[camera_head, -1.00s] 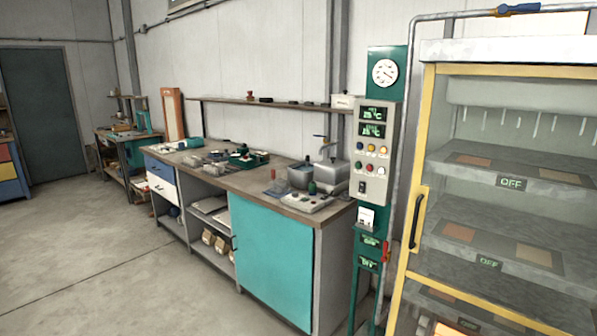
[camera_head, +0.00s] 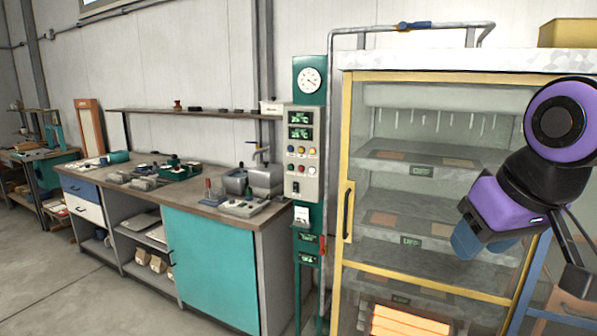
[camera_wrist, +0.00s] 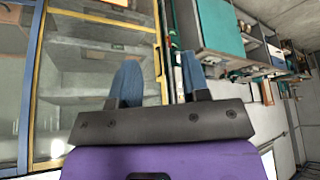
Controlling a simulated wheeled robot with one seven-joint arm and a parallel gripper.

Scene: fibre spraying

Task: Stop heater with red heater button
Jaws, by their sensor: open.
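The control panel (camera_head: 302,130) is a pale grey box on a green post, left of the glass-fronted cabinet in the head view. It has two green displays (camera_head: 300,125) reading °C and two rows of small coloured buttons (camera_head: 301,159). Some buttons look reddish, but their labels are too small to read. My gripper (camera_head: 480,243) is in front of the cabinet, to the right of the panel and well apart from it. In the wrist view my gripper (camera_wrist: 158,82) is open, with two blue fingers spread and nothing between them.
The cabinet (camera_head: 347,125) has a yellow frame, a black handle and shelves with OFF signs. A workbench (camera_head: 205,265) with teal door, tools and a scale stands left of the panel. Pipes (camera_head: 329,180) run up beside the post. The floor (camera_head: 60,295) at front left is clear.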

